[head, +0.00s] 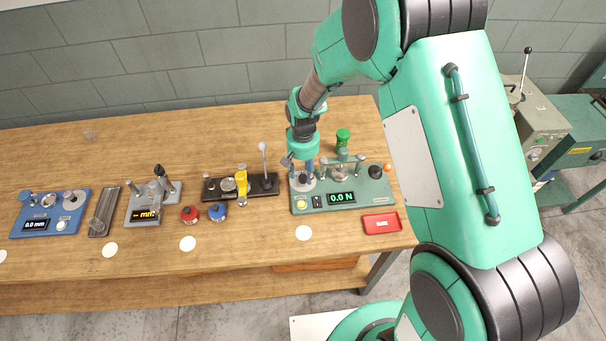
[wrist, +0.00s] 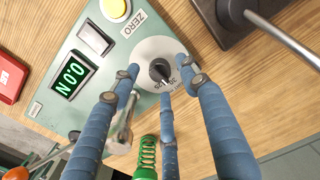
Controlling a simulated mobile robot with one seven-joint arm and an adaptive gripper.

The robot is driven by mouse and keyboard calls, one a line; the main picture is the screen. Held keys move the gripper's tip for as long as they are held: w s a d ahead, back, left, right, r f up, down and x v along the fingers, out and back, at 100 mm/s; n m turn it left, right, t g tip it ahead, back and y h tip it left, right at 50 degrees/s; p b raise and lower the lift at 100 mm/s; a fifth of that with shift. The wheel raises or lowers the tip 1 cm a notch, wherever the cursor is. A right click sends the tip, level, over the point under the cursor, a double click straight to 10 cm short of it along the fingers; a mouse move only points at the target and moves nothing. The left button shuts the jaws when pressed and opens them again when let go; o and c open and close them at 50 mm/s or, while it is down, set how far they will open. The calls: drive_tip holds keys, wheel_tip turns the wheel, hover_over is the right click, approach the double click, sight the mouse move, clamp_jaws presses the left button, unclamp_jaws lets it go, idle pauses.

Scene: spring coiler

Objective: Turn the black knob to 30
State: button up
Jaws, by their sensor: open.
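The black knob (wrist: 159,70) sits at the centre of a round pale dial (wrist: 152,49) on the green force tester (head: 319,204). A light pointer mark shows on the knob's lower side in the wrist view. Small print, seemingly including a 30, lies below the knob, partly hidden by a finger; I cannot read the exact setting. My gripper (wrist: 163,82) is open, its blue fingers spread around the knob with gaps visible. In the head view my gripper (head: 305,168) points down over the tester's left end, largely hiding the knob. The tester's display (head: 341,197) reads 0.0 N.
A yellow button (wrist: 115,9) and a switch (wrist: 95,39) are close to the dial. A green spring (wrist: 148,151) stands near the fingers. A dark lever fixture (head: 263,184) stands left of the tester. A red sign (head: 381,223) lies in front.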

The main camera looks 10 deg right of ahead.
wheel_tip(320, 180, up, 10)
idle(0.5)
drive_tip(key=shift+r, duration=0.1)
idle(0.4)
wheel_tip(320, 180, up, 12)
drive_tip(key=t, duration=0.1)
hover_over(304, 175)
drive_tip(key=s+d, duration=0.4)
drive_tip(key=s+d+r+t, duration=0.2)
drive_tip(key=s+d+r, duration=0.1)
drive_tip(key=s+r, duration=0.35)
drive_tip(key=s+d+r+t+b, duration=0.1)
drive_tip(key=s+d+r, duration=0.2)
drive_tip(key=s, duration=0.7)
drive_tip(key=s+d+r+t, duration=0.1)
drive_tip(key=s+d+r, duration=0.2)
drive_tip(key=s+r, duration=0.3)
drive_tip(key=s, duration=0.3)
drive_tip(key=shift+s+t+b, duration=0.3)
drive_tip(key=shift+s+b, duration=0.05)
drive_tip(key=shift+d, duration=0.1)
